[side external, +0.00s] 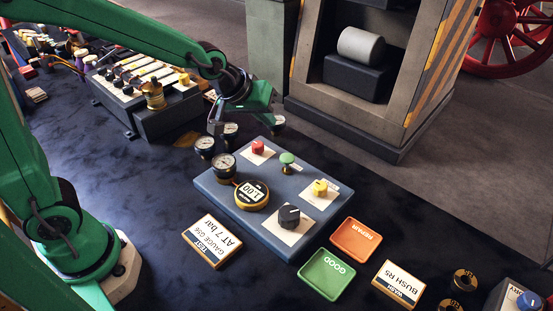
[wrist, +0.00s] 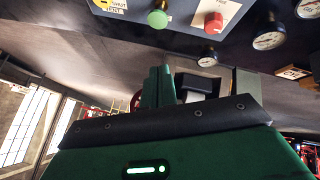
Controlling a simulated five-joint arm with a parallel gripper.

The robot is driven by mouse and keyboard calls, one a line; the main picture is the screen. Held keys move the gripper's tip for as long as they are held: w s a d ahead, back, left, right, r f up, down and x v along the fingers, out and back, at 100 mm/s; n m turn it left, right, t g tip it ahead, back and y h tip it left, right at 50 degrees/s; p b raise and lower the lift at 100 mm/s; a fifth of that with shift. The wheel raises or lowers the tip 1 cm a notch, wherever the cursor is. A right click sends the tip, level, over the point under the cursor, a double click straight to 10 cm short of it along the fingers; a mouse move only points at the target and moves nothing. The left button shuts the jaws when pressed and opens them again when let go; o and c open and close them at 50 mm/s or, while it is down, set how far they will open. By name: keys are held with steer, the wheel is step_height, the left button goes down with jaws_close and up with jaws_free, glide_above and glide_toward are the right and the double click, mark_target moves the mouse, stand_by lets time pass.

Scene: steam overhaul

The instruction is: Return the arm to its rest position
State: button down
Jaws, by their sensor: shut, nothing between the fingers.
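My green arm reaches in from the left in the side external view. My gripper (side external: 217,122) hangs above the back edge of the blue-grey test panel (side external: 232,205), near the small gauges. It is shut and empty. In the wrist view its green fingers (wrist: 161,82) stand together with nothing between them. The panel carries a red button (side external: 258,147), a green button (side external: 287,158), a yellow knob (side external: 320,187), a dark dial (side external: 289,214) and a round 1.00 display (side external: 251,194). The red (wrist: 214,22) and green (wrist: 158,18) buttons also show in the wrist view.
Small gauges (side external: 205,146) stand beside the panel. A valve block (side external: 135,95) with a brass fitting lies at the left. An orange REPAIR tray (side external: 355,240) and a green GOOD tray (side external: 327,274) lie in front. A large machine frame (side external: 345,117) rises behind.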

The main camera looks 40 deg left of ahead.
steer(key=s+a+r+m, duration=0.2)
steer(key=s+a+r, duration=0.1)
steer(key=s, duration=0.7)
steer(key=s+a+r+m+g+y, duration=0.1)
steer(key=s+a+r+m, duration=0.1)
steer(key=s, duration=0.8)
steer(key=a+r, duration=0.1)
steer(key=a, duration=0.1)
steer(key=shift+s+a+r, duration=0.3)
steer(key=shift+a, duration=0.1)
